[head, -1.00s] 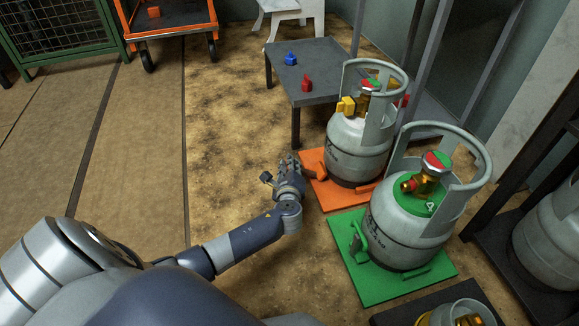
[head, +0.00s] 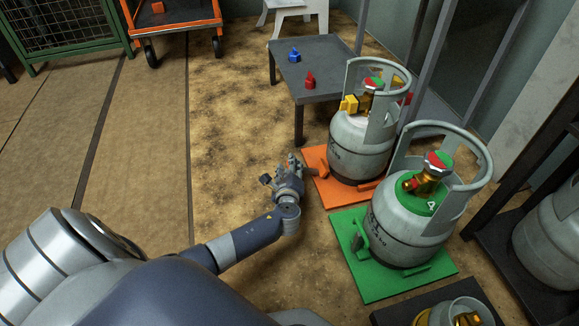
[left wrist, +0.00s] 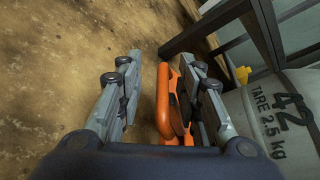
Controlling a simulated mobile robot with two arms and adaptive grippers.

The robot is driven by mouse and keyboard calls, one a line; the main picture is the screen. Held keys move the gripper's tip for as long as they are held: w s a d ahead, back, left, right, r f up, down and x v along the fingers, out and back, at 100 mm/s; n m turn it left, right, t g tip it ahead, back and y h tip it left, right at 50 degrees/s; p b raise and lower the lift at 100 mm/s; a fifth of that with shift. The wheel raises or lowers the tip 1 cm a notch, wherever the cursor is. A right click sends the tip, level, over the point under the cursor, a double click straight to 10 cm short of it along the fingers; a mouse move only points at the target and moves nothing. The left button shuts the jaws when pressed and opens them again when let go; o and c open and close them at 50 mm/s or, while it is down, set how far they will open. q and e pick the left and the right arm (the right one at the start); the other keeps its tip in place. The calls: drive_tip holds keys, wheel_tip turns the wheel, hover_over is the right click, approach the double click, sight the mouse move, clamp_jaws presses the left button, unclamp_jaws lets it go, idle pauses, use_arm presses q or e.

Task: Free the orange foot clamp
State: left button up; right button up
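The orange foot clamp (head: 323,167) is at the left edge of the orange base plate (head: 318,194), beside the foot of a grey gas cylinder (head: 356,146). In the left wrist view the clamp's orange bar (left wrist: 164,108) lies by the inner side of the right-hand finger, which partly hides it. My left gripper (head: 293,164) is low over the floor, just left of the plate. Its fingers (left wrist: 160,68) stand apart with a gap between them, not closed on the bar. Whether a finger touches the bar, I cannot tell. My right gripper is out of view.
A second cylinder (head: 408,222) stands on a green plate (head: 372,284) in front. A low dark table (head: 330,88) behind holds a blue piece (head: 294,56) and a red piece (head: 310,80). The floor (head: 228,150) to the left is clear.

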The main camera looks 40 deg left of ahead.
use_arm(q)
drive_tip(key=shift+s+d+f, duration=0.15)
drive_tip(key=shift+d+f, duration=0.05)
drive_tip(key=shift+s+d, duration=0.2)
drive_tip(key=shift+s, duration=0.05)
drive_tip(key=v, duration=1.1)
drive_tip(key=shift+r, duration=0.25)
drive_tip(key=shift+a, duration=0.1)
